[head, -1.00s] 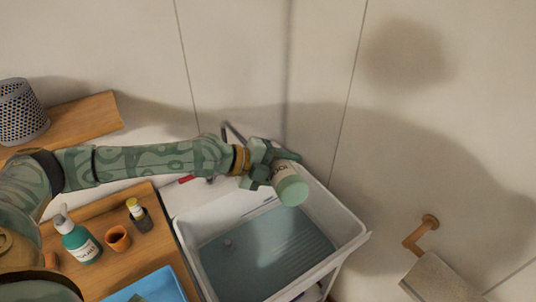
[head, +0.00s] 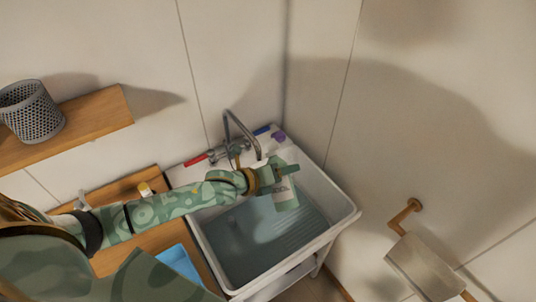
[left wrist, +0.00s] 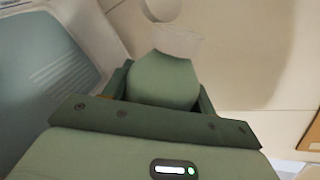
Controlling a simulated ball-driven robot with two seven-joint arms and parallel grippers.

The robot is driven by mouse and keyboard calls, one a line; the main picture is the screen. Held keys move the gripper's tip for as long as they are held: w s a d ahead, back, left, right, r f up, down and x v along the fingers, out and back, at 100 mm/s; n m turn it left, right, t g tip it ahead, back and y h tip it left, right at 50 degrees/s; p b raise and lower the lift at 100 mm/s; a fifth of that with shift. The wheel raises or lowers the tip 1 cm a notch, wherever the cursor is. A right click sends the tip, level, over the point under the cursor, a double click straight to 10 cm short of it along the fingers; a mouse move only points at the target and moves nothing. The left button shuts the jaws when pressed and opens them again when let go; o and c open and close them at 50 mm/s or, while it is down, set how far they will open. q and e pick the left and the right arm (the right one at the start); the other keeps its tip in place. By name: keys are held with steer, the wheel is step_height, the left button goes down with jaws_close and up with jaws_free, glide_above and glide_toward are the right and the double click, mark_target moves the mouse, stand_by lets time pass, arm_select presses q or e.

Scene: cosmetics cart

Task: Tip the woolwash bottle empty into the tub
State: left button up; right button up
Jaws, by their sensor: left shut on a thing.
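The woolwash bottle (head: 285,194), pale green with a whitish label, is in my left gripper (head: 277,177) in the head view. The gripper is shut on it and holds it above the white tub (head: 340,216), toward the tub's back right. The bottle looks close to upright in the picture; its mouth and any flow from it cannot be made out. Greenish-grey water or a tinted floor shows in the tub. In the left wrist view, a rounded green shape (left wrist: 163,80) lies between the fingers, and the tub (left wrist: 50,60) is at the left. My right gripper is out of view.
A grey tap (head: 240,140) with red and blue handles stands behind the tub. A shelf with a mesh basket (head: 32,112) and a paper roll holder (head: 405,215) are on the walls.

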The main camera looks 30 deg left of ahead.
mark_target(285, 184)
arm_select(q)
step_height(285, 184, down, 2)
steer(key=m+b, duration=0.1)
steer(key=m+t+b, duration=0.1)
steer(key=b, duration=0.1)
steer(key=shift+w+a+t+y+b, duration=0.15)
steer(key=shift+t+y+b, duration=0.15)
steer(key=m+t+b, duration=0.1)
steer(key=b, duration=0.2)
steer(key=s+d+f+m+t+b, duration=0.1)
steer(key=m+b, duration=0.3)
steer(key=b, duration=0.1)
steer(key=shift+s+d+f+t+b, duration=0.15)
steer(key=shift+s+d+t+b, duration=0.15)
steer(key=shift+s+d+t, duration=0.1)
steer(key=shift+s+d+r+m+t+b, duration=0.1)
steer(key=shift+r+m+t+b, duration=0.25)
steer(key=shift+m+b, duration=0.3)
steer(key=shift+f, duration=0.1)
